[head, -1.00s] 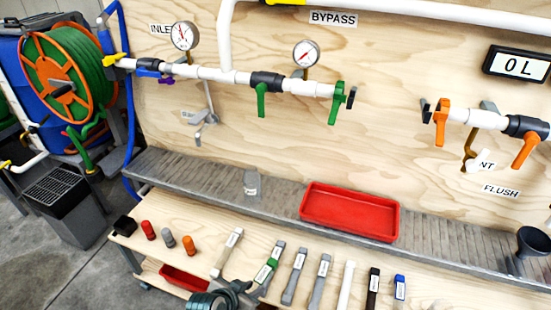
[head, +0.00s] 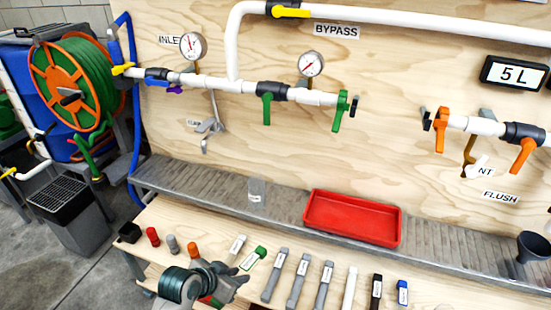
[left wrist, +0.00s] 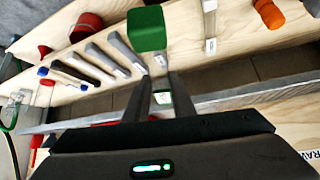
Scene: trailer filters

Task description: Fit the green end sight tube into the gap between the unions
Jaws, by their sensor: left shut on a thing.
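The green end sight tube (head: 261,250) has a green end and a pale label, and lies low over the bench's row of parts. My left gripper (head: 222,272) is shut on it. In the left wrist view the green end (left wrist: 147,28) extends beyond the fingertips (left wrist: 162,92), with a grey, labelled part between the fingers. I cannot tell whether the tube touches the bench. On the wall, the gap lies between the union with the green handle (head: 341,110) and the union with the orange handle (head: 439,127); it is empty. My right gripper is not in view.
Several labelled tubes (head: 300,275) lie along the bench. A red tray (head: 352,216) and a small clear jar (head: 256,190) stand on the grey ledge (head: 440,245). A black funnel (head: 533,247) is at right. A hose reel (head: 72,85) stands at left.

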